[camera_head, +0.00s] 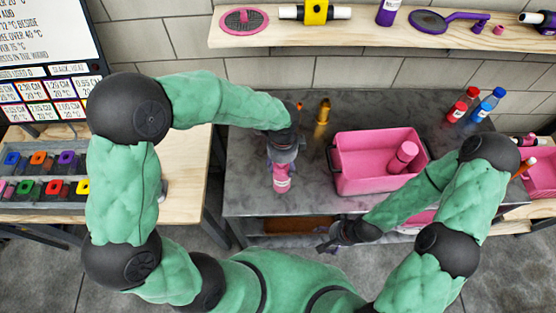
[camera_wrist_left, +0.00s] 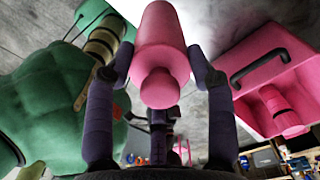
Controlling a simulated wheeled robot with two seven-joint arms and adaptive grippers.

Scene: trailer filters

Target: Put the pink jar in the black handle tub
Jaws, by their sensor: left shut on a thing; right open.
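My left gripper (camera_head: 283,158) is shut on a pink jar (camera_head: 281,179) and holds it left of the tub, over the grey table. The left wrist view shows the jar (camera_wrist_left: 160,45) between the two fingers (camera_wrist_left: 152,62). The pink tub with black handles (camera_head: 372,187) is on the table. Another pink container (camera_head: 403,157) leans inside it, and the wrist view shows it (camera_wrist_left: 283,112) in the tub (camera_wrist_left: 265,55) too. My right gripper (camera_head: 338,238) is open, low in front of the table's front edge. Its fingertips are small and dark here.
An orange-gold bottle (camera_head: 322,112) stands behind the gap between the left gripper and the tub. Red and blue bottles (camera_head: 475,103) stand at the table's back right. A wooden shelf (camera_head: 385,39) runs above. A side table with a compartment tray (camera_head: 45,203) is at left.

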